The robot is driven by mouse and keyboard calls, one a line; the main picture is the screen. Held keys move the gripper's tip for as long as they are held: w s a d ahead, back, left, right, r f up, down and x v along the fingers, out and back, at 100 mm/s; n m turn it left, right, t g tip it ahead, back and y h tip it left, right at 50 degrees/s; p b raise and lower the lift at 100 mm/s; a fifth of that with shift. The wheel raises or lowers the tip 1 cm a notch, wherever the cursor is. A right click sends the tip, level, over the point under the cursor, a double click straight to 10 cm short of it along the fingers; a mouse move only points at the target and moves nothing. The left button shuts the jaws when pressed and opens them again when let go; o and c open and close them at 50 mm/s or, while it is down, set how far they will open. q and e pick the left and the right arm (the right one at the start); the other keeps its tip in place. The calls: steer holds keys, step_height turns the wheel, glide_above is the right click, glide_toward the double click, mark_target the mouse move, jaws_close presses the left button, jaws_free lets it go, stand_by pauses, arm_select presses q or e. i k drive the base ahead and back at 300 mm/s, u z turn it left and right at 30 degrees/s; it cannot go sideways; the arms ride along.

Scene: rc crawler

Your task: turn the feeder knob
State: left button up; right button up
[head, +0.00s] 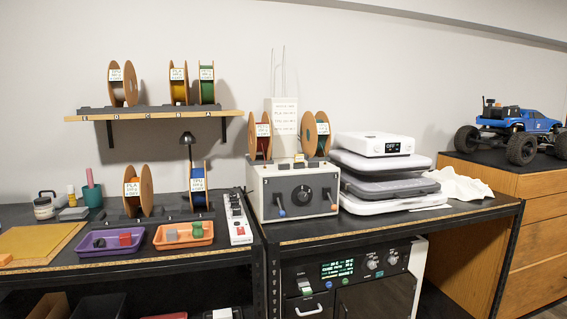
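The feeder (261,208) is a light box with a dark grey front panel, standing on the black bench. Its black round knob (301,194) sits in the middle of the front panel, with pale marks around it. A blue-tipped lever (281,211) is left of the knob, and an orange-tipped lever (333,206) is right of it. Two spools, one dark red (260,138) and one green (317,134), stand on top of the feeder. Nothing covers the knob. Neither of my grippers is in view.
A white power strip (238,219) lies left of the feeder. A stack of white and grey flat cases (385,165) stands close on its right. Purple (98,246) and orange (184,240) trays sit farther left. A shelf (150,115) with spools hangs above. Space before the knob looks clear.

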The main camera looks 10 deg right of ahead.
mark_target(302, 196)
steer(key=u, duration=1.05)
steer(key=i, duration=0.75)
steer(key=z, duration=1.35)
